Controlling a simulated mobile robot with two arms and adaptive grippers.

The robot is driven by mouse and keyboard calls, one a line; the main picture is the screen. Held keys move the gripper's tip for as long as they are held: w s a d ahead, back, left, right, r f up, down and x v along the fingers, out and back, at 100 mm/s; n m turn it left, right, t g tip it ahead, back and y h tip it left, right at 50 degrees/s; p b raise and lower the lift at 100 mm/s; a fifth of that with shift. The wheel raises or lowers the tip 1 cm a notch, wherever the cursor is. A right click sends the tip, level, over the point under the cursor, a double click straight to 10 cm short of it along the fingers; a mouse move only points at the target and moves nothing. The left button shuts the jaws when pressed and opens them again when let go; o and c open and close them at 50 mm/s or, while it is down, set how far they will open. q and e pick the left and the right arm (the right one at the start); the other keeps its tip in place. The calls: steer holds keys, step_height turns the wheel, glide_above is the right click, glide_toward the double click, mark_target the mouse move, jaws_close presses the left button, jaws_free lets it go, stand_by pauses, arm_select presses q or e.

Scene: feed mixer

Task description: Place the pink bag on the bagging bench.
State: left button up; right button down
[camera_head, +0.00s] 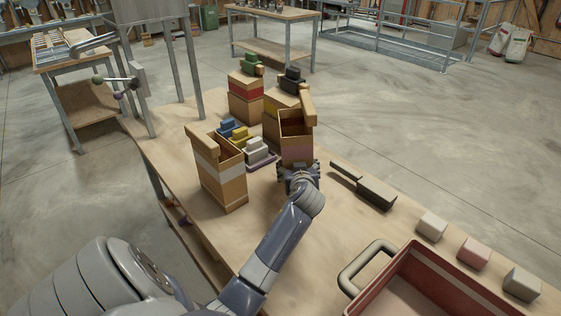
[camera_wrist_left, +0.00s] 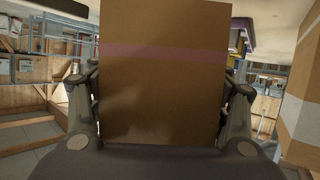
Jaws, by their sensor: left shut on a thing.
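The pink bag (camera_head: 297,153) is an open-topped brown paper bag with a faint pink band, upright over the wooden bench (camera_head: 270,228). My left gripper (camera_head: 298,172) is shut on its near side. In the left wrist view the bag's brown face with the pink band (camera_wrist_left: 165,52) fills the middle, between the fingers of the left gripper (camera_wrist_left: 162,115). I cannot tell whether the bag's base touches the bench. Another wooden bench (camera_head: 272,12) stands at the back, and a smaller one (camera_head: 75,50) at the left. No label shows which is the bagging bench. My right gripper is out of view.
A white-banded bag (camera_head: 220,172) stands to the left. Blue, yellow and white stamp-like blocks (camera_head: 257,152) sit between the bags. A dark scoop (camera_head: 365,188), small blocks (camera_head: 473,253) and a red tray (camera_head: 395,268) lie right.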

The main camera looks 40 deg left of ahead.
arm_select(q)
steer(key=shift+w+a+r+n+g+y+b, duration=0.15)
steer(key=shift+w+a+r+n+g+y, duration=0.05)
steer(key=shift+r+n+g+y, duration=0.25)
steer(key=shift+w+a+r+n+g+y+b, duration=0.15)
steer(key=shift+r+n+g+y, duration=0.2)
steer(key=shift+g, duration=0.2)
steer(key=shift+r+n+g+y, duration=0.3)
steer(key=shift+r+g, duration=0.2)
steer(key=shift+r, duration=0.1)
step_height(320, 180, down, 6)
steer(key=shift+a+r, duration=0.1)
steer(key=shift+r, duration=0.15)
step_height(320, 180, down, 4)
steer(key=shift+r+p, duration=0.1)
steer(key=shift+p, duration=0.3)
steer(key=shift+f, duration=0.2)
